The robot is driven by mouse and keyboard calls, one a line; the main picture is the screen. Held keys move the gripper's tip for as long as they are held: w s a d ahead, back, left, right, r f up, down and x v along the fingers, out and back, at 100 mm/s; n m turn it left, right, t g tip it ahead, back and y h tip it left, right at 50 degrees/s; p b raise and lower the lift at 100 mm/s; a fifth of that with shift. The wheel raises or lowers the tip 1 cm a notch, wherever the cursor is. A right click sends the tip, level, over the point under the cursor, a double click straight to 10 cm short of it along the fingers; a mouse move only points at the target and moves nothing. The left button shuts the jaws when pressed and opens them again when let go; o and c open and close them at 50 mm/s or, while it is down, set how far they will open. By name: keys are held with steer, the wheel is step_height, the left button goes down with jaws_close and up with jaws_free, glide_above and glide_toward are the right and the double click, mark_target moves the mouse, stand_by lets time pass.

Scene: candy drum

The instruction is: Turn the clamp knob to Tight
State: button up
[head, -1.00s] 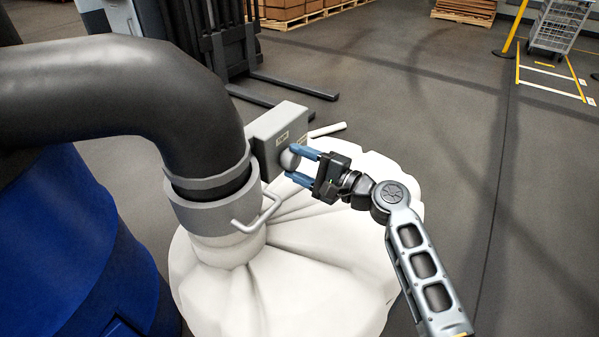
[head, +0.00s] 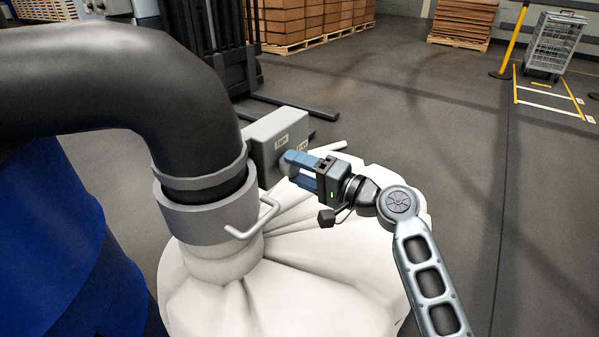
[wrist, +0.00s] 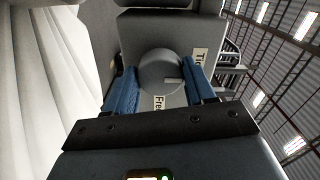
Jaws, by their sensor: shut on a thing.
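The round grey clamp knob (wrist: 158,72) sits on the face of a grey box (head: 262,135) beside the hose collar. In the wrist view its pale pointer mark (wrist: 174,80) points right, between the Free label (wrist: 159,102) below and the Tight label (wrist: 200,60) at the upper right. My gripper (wrist: 161,84) has one blue finger on each side of the knob and is shut on it. In the head view my gripper (head: 290,168) reaches the box from the right, and its fingers hide much of the knob.
A black hose (head: 165,95) with a grey collar (head: 205,215) and bent handle (head: 262,218) stands left of the box. A white bag (head: 320,285) bulges below my gripper. A forklift (head: 215,45) stands behind.

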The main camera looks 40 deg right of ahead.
stand_by(0.3)
steer(key=o, duration=1)
steer(key=shift+o, duration=0.2)
steer(key=shift+s, duration=0.1)
steer(key=s+d, duration=0.1)
steer(key=s, duration=0.6)
steer(key=shift+s+d, duration=0.2)
steer(key=shift+s, duration=0.05)
